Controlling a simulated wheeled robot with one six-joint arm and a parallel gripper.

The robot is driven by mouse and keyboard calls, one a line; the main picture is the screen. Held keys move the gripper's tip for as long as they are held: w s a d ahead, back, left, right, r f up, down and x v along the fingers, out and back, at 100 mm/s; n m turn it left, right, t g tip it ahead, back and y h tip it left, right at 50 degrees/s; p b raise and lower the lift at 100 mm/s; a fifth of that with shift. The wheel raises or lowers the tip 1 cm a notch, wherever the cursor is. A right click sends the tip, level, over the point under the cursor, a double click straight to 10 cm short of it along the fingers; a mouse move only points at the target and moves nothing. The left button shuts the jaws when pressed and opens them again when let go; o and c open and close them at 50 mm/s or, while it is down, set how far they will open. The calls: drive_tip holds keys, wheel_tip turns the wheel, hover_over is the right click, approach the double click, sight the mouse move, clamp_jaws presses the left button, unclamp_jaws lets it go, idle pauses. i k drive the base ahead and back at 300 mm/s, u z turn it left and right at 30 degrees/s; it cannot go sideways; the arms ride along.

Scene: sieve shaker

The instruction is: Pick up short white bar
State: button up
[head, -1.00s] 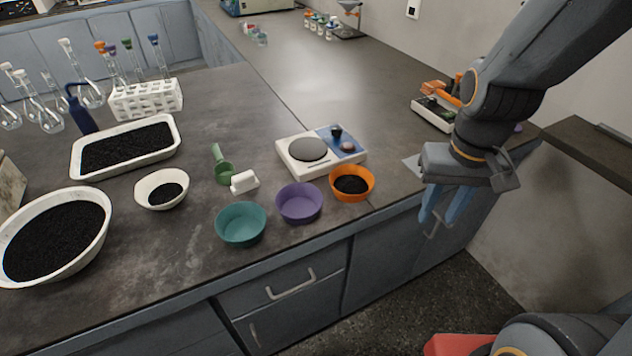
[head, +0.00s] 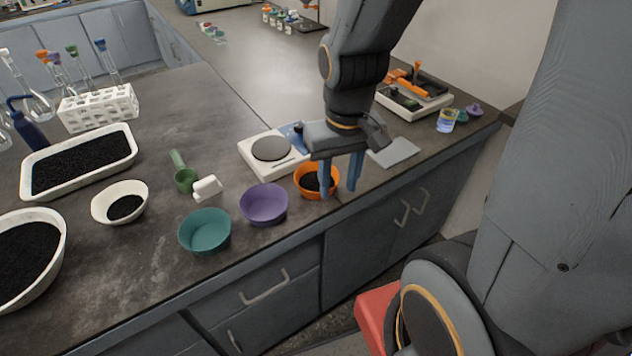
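The short white bar (head: 207,188) lies on the dark counter, between the green scoop (head: 186,179) and the purple bowl (head: 263,204). My gripper (head: 338,190) points down with its two blue fingers apart and nothing seen between them. It is well to the right of the bar, in front of or over the orange bowl (head: 310,182), which it partly hides. I cannot tell its exact height above the bowl.
A teal bowl (head: 204,232) stands in front of the bar. A white device with a round grey plate (head: 272,149) stands behind the purple bowl. A small white bowl with black grains (head: 121,201) is to the left.

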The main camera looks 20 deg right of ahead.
sight(207, 187)
drive_tip(key=u, duration=0.4)
drive_tip(key=k, duration=0.55)
drive_tip(key=u, duration=0.85)
drive_tip(key=i, duration=0.95)
drive_tip(key=z, duration=0.75)
